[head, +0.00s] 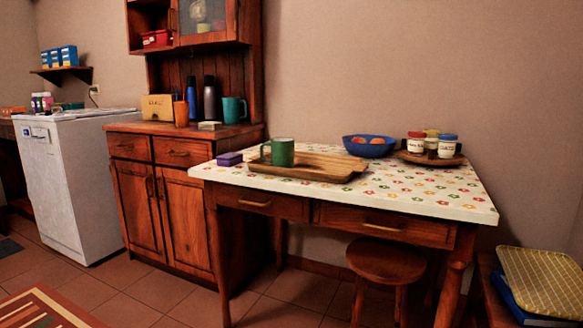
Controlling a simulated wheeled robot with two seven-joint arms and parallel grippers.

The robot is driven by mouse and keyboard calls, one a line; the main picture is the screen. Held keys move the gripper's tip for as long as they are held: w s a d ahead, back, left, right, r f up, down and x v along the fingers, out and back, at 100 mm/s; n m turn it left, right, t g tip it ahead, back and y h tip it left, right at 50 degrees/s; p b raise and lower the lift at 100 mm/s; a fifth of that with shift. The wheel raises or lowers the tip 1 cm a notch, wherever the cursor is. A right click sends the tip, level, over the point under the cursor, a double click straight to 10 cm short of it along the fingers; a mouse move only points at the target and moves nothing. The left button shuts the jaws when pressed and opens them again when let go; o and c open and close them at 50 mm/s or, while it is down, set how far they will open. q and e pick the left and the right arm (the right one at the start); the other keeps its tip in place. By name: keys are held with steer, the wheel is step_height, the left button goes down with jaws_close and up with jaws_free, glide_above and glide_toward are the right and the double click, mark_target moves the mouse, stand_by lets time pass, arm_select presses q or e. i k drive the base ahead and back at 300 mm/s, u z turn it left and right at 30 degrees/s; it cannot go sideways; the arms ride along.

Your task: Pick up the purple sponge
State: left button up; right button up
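The purple sponge (230,159) is a small block lying on the patterned top of the table (420,198), near its left end. It sits just left of a wooden tray (330,172) and a green mug (282,152), with a small gap between the sponge and the mug. Neither of my grippers shows in the head view.
A blue bowl (368,147) with orange items and a round board (430,159) with several jars stand at the table's back. A wooden cabinet (185,180) adjoins on the left. A stool (386,262) stands under the table's front. Open tiled floor lies in front.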

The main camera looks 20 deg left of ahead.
mark_target(231, 159)
steer(key=u, duration=2.25)
steer(key=i, duration=4.1)
steer(key=z, duration=4)
